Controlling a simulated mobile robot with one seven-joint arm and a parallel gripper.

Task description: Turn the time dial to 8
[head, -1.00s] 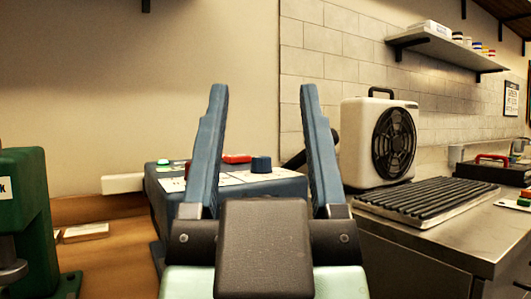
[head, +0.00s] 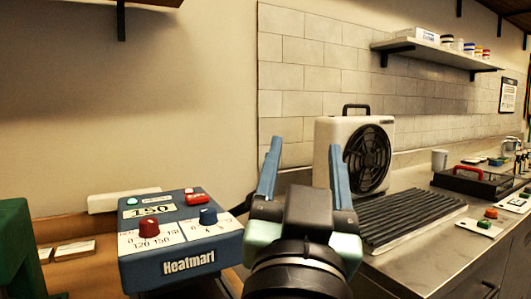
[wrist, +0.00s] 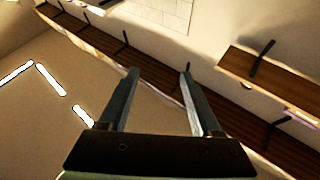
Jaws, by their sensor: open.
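The heat press control box (head: 180,262), dark blue and marked "Heatmarl", stands on the wooden bench at left centre in the head view. Its top shows a display reading 150, a red dial (head: 149,227) on the left half and a blue dial (head: 208,216) on the right half. I cannot read every number around the blue dial. My gripper (head: 306,160) is open and empty, raised to the right of the box and apart from it. In the wrist view my gripper (wrist: 160,78) points at the wall and shelves; no dial shows there.
A white fan unit (head: 330,160) and a black ribbed rack (head: 410,218) stand on the steel counter to the right. A green machine (head: 15,245) is at the left edge. A wall shelf (head: 430,52) hangs at upper right. Air above the box is clear.

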